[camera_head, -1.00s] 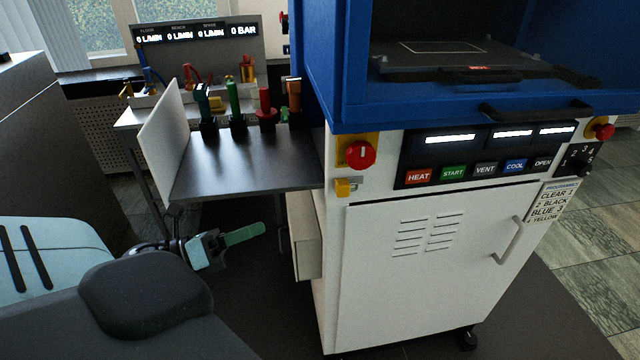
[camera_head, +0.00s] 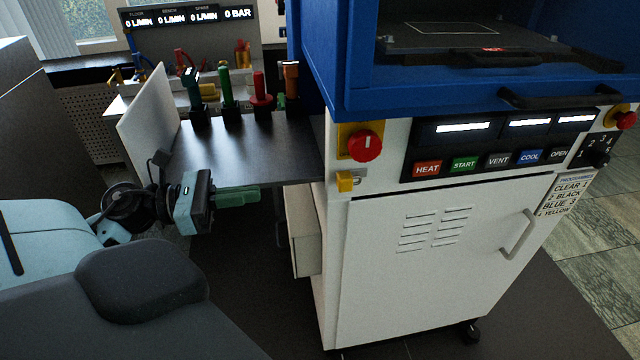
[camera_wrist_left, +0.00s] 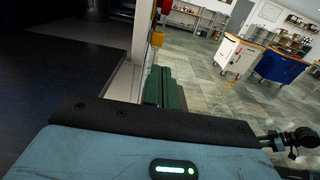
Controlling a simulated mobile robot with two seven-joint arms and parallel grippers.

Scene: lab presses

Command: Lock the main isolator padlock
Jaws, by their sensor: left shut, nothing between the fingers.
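The main isolator is a red rotary knob (camera_head: 366,146) on a yellow plate at the upper left of the white cabinet front. Just below it a small yellow padlock (camera_head: 345,182) hangs at a grey hasp; whether its shackle is closed is too small to tell. My left gripper (camera_head: 250,194), with green fingers, is shut and empty, left of the padlock and apart from it, at the front edge of the dark shelf. In the left wrist view the green fingers (camera_wrist_left: 163,88) lie together, with a blurred yellow piece (camera_wrist_left: 157,39) beyond them. My right gripper is not in view.
A dark side shelf (camera_head: 245,150) carries several coloured-handled tools at its back edge, with a white side panel (camera_head: 148,120) at its left. The blue press body (camera_head: 340,70) overhangs the knob. A pale box (camera_head: 303,230) hangs at the cabinet's left side.

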